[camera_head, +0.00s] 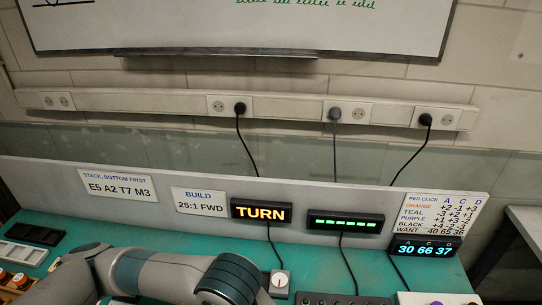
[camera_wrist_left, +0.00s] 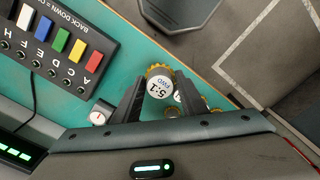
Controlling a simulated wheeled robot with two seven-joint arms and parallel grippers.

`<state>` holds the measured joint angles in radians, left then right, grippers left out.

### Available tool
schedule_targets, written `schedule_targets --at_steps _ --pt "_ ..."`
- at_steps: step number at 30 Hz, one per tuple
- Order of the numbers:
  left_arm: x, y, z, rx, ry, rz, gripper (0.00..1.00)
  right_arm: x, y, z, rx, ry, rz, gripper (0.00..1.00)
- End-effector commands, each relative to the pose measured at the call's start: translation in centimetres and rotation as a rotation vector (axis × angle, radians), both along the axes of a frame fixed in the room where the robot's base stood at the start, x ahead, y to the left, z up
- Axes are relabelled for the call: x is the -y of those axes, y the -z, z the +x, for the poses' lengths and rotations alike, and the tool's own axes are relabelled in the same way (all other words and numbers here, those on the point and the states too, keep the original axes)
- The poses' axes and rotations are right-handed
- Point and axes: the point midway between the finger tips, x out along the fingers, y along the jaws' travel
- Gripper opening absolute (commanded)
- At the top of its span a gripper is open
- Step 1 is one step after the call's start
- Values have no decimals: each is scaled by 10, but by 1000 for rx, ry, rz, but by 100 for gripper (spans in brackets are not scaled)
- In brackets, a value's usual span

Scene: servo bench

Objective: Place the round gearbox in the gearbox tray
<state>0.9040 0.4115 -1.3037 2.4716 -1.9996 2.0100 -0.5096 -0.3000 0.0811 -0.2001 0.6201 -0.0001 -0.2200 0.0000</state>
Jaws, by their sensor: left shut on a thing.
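In the left wrist view, my left gripper (camera_wrist_left: 162,84) is shut on a round gearbox (camera_wrist_left: 159,89) with a white face marked "5:1 FWD" and a gold toothed edge. One dark finger is on each side of it. More gold toothed pieces (camera_wrist_left: 214,110) show close by, partly hidden by the finger and my wrist. In the head view my left arm comes in at the bottom, and its gripper is out of the picture. I cannot tell which thing is the gearbox tray. My right gripper is in neither view.
A black tray (camera_head: 35,233) and a white tray (camera_head: 22,254) lie at the far left, with orange-topped pieces (camera_head: 18,281) before them. A white dial (camera_head: 279,281) and a panel with coloured buttons (camera_wrist_left: 60,43) stand nearby. A low wall with signs and displays closes off the back.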

Motion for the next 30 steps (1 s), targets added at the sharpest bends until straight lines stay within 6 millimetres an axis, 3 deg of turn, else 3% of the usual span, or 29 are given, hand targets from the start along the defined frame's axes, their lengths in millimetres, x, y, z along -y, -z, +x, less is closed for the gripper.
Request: schedule_targets --at_steps 11,20,30 --pt "-17 4 21 -3 101 18 14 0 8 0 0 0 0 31" --pt "-59 3 67 -15 351 34 14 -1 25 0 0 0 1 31" --pt "-109 -12 114 -11 637 16 14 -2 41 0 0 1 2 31"
